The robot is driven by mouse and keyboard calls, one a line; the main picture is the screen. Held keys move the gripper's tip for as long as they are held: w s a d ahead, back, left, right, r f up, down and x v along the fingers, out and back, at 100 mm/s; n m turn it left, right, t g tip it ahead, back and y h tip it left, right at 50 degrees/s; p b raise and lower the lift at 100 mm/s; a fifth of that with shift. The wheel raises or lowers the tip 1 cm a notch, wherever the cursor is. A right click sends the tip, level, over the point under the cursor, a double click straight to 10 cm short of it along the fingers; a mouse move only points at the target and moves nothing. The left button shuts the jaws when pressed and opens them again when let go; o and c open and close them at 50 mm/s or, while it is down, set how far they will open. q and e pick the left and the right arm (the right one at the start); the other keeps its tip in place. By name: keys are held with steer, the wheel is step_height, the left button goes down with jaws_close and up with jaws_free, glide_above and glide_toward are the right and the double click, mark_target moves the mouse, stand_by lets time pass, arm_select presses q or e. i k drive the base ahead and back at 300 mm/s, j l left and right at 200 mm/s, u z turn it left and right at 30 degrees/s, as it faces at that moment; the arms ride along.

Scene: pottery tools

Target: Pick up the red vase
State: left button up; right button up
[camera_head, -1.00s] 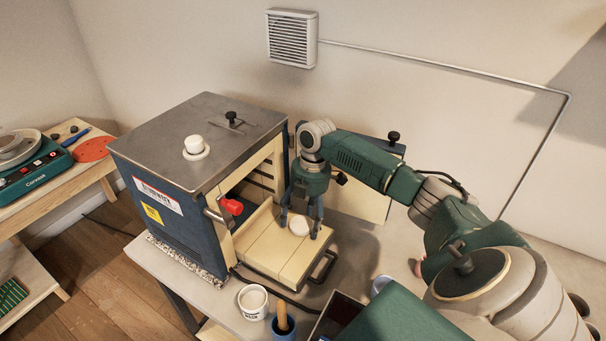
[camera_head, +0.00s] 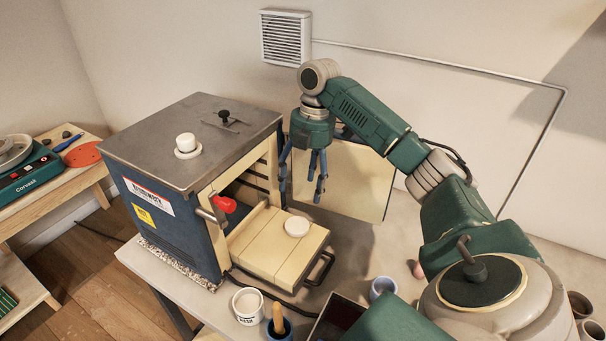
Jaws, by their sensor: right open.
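No whole red vase can be made out. A small red object (camera_head: 225,203) shows at the kiln's open front, beside a metal handle; I cannot tell whether it is a vase or a knob. A pinkish piece (camera_head: 416,269) shows on the table, mostly hidden behind my right arm. My right gripper (camera_head: 303,180) is open and empty, pointing down. My left gripper is out of view.
The kiln (camera_head: 165,215) stands left of the gripper, with a panel (camera_head: 350,185) behind. A white tub (camera_head: 248,304), a blue pot with a wooden handle (camera_head: 279,325) and a dark open box (camera_head: 338,316) crowd the front. A small cup (camera_head: 383,288) stands near my arm.

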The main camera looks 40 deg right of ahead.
mark_target(418, 271)
steer(key=k+j, duration=0.75)
steer(key=j, duration=0.25)
steer(key=k+j, duration=0.4)
steer(key=j, duration=0.1)
